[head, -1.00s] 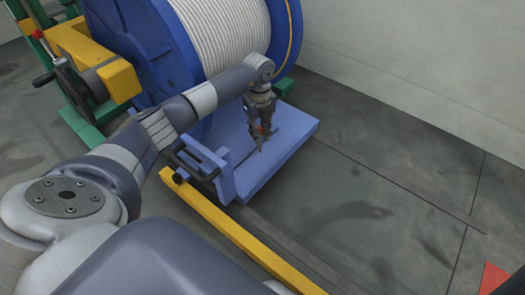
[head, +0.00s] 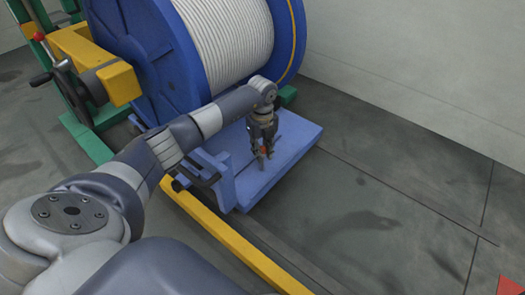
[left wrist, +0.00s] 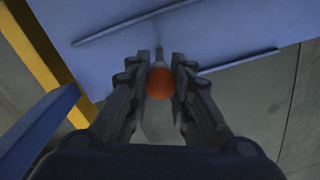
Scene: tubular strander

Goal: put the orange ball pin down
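The orange ball pin (left wrist: 160,83) is between the fingers of my left gripper (left wrist: 161,72), seen in the left wrist view. Its round orange end shows clearly, and a thin grey shaft runs away from it towards a blue surface. In the head view the left gripper (head: 263,155) points down over the blue cart's flat deck (head: 296,152), with a bit of orange at its fingers. The fingers are closed around the ball. I cannot tell whether the pin's tip touches the deck. My right gripper is not in view.
A large blue reel (head: 150,50) of white rope stands behind the deck. A black handle (head: 196,172) is on the cart's near side. A yellow rail (head: 235,245) lies along the floor in front.

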